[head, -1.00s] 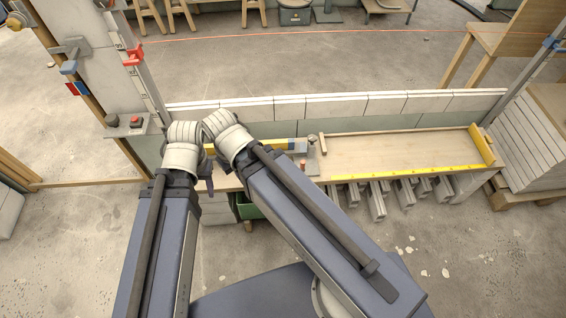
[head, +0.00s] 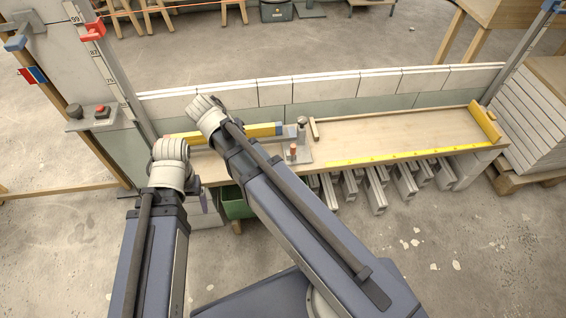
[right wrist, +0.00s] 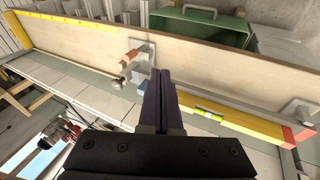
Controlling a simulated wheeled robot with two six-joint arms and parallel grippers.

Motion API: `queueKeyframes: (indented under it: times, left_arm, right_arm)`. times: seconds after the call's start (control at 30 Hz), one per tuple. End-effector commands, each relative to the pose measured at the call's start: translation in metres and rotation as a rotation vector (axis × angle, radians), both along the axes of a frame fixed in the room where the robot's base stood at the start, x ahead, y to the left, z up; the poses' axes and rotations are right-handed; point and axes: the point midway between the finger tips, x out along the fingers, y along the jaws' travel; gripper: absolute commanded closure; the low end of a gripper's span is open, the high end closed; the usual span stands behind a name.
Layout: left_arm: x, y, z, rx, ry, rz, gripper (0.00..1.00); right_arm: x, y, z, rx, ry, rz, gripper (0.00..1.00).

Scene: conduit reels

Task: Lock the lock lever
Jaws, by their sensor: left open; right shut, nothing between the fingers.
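A metal bracket plate (head: 301,158) on the wooden bench carries a small upright post with an orange-brown cap (head: 293,148) and a round-headed post (head: 302,122). Which part is the lock lever is unclear. In the right wrist view the same plate (right wrist: 146,50) shows beyond my right gripper (right wrist: 160,75), with the orange-brown cap (right wrist: 130,57). The right gripper's dark fingers are shut and empty, apart from the fittings as far as I can tell. In the head view the right gripper is hidden behind its arm. My left gripper (head: 202,203) is open, mostly hidden by its arm.
A yellow bar (head: 262,130) lies left of the plate. The right bench top (head: 400,135) is clear, with a yellow rule (head: 400,157) at its front edge. A green box (head: 238,205) sits below. A post with red clamp (head: 92,30) stands left.

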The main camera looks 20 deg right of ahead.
Motion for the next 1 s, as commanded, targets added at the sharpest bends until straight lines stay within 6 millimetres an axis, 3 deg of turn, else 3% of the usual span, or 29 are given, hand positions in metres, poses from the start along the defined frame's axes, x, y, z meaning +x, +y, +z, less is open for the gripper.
queueKeyframes:
  times: [0.03, 0.2, 0.3, 1.0]
  left_arm:
    - [0.0, 0.0, -0.033, 0.0, 0.0, 0.0, 0.19]
    - [0.0, 0.0, -0.068, 0.0, 0.0, 0.0, 0.19]
    - [0.0, 0.0, -0.079, 0.0, 0.0, 0.0, 0.19]
    - [0.0, 0.0, -0.09, 0.001, 0.0, 0.0, 0.19]
  right_arm:
    - [0.015, -0.008, -0.03, -0.026, -0.031, -0.048, 1.0]
    - [0.04, -0.032, -0.055, -0.099, -0.124, -0.176, 1.0]
    - [0.049, -0.041, -0.062, -0.125, -0.161, -0.221, 1.0]
    - [0.054, -0.047, -0.069, -0.146, -0.19, -0.257, 1.0]
